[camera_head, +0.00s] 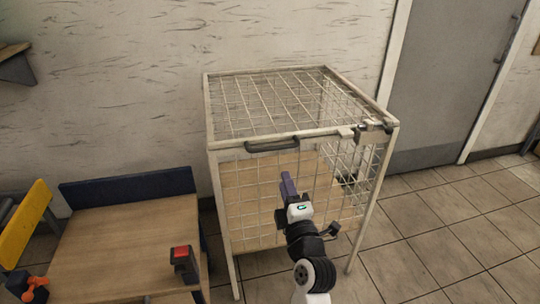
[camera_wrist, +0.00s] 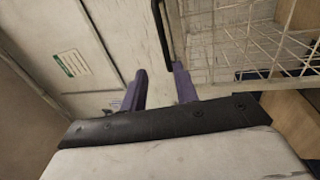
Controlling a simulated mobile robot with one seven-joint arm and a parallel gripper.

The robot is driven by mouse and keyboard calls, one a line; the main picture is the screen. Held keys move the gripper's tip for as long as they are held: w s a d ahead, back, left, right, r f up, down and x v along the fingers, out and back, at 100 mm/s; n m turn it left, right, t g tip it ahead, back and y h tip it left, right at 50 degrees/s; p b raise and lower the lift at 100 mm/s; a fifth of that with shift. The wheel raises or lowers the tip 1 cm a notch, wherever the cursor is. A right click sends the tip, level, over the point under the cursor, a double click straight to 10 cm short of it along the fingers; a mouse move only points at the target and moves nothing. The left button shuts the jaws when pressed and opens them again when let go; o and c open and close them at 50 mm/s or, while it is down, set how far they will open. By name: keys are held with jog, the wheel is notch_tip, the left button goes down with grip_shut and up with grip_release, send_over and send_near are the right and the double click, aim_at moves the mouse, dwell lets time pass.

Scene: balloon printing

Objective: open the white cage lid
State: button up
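The white wire cage (camera_head: 211,190) stands against the wall in the head view. Its mesh lid (camera_head: 270,100) lies flat on top, shut. A dark handle (camera_head: 272,145) runs along the lid's front edge, and a metal latch (camera_head: 372,132) sits at the front right corner. My gripper (camera_head: 287,184) is in front of the cage, below and slightly right of the handle. In the wrist view my gripper's purple fingers (camera_wrist: 158,88) are apart with nothing held. The handle (camera_wrist: 164,35) shows beyond them, closer to the right finger; I cannot tell if they touch.
A wooden table (camera_head: 125,245) with a dark back edge stands left of the cage, with a red-topped black device (camera_head: 182,262) on it. A yellow board (camera_head: 27,222) is at far left. A grey door (camera_head: 450,80) is behind right. The tiled floor (camera_head: 450,230) at right is clear.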

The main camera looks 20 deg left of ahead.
aim_at(274, 148)
jog(key=p+x, duration=0.2)
jog(key=x, duration=0.2)
jog(key=p+x, duration=0.1)
jog(key=x, duration=0.3)
jog(key=p+x, duration=0.2)
jog(key=x, duration=0.2)
jog(key=shift+w+a+f+p, duration=0.1)
jog(key=shift+w+f+p, duration=0.15)
jog(key=shift+w+p, duration=0.05)
jog(key=shift+w+a, duration=0.3)
jog(key=shift+w, duration=0.15)
grip_shut()
